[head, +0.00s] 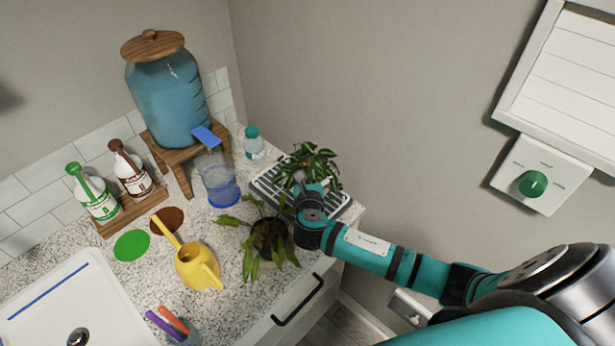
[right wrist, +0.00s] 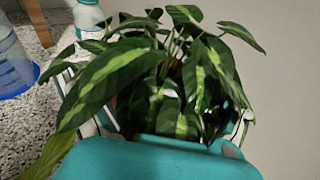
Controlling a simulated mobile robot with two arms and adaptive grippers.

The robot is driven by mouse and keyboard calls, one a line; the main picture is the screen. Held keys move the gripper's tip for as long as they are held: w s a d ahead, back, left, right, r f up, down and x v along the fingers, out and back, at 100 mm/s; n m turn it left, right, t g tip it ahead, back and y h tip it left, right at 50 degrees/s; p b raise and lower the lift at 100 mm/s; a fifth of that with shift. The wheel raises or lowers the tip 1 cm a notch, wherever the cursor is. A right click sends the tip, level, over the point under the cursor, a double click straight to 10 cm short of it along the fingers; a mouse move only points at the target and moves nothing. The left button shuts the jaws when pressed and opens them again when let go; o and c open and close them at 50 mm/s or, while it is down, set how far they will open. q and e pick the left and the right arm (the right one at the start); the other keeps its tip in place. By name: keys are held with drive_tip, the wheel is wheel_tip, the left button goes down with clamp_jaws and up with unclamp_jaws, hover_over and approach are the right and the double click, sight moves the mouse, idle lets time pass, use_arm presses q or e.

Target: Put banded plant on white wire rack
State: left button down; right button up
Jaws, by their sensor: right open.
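The banded plant, dark green leaves with pale yellow-green bands, stands on the white wire rack (head: 266,184) at the counter's back right corner. It shows in the head view (head: 310,162) and fills the middle of the right wrist view (right wrist: 150,75). Its pot is mostly hidden by leaves and my gripper. My right gripper (head: 303,186) is open at the near side of this plant, low by its pot; whether it touches the pot I cannot tell. My left gripper is in neither view.
A drooping-leaved plant (head: 268,236) stands on the counter right beside my right forearm. A yellow watering can (head: 197,268), a blue-based clear jug (head: 221,182), a water dispenser (head: 168,95) and a teal-capped bottle (head: 254,143) stand to the left. The wall is close behind the rack.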

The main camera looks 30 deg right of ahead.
drive_tip(key=shift+s+r, duration=0.1)
drive_tip(key=shift+s, duration=0.05)
drive_tip(key=v, duration=0.4)
drive_tip(key=shift+s+a+b, duration=0.15)
drive_tip(key=shift+b, duration=0.25)
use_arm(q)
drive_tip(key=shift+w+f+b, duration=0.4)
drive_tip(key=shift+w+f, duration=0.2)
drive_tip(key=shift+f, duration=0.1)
use_arm(e)
drive_tip(key=v, duration=0.7)
drive_tip(key=shift+r, duration=0.2)
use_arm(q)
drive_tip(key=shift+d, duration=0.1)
use_arm(e)
drive_tip(key=shift+s, duration=0.1)
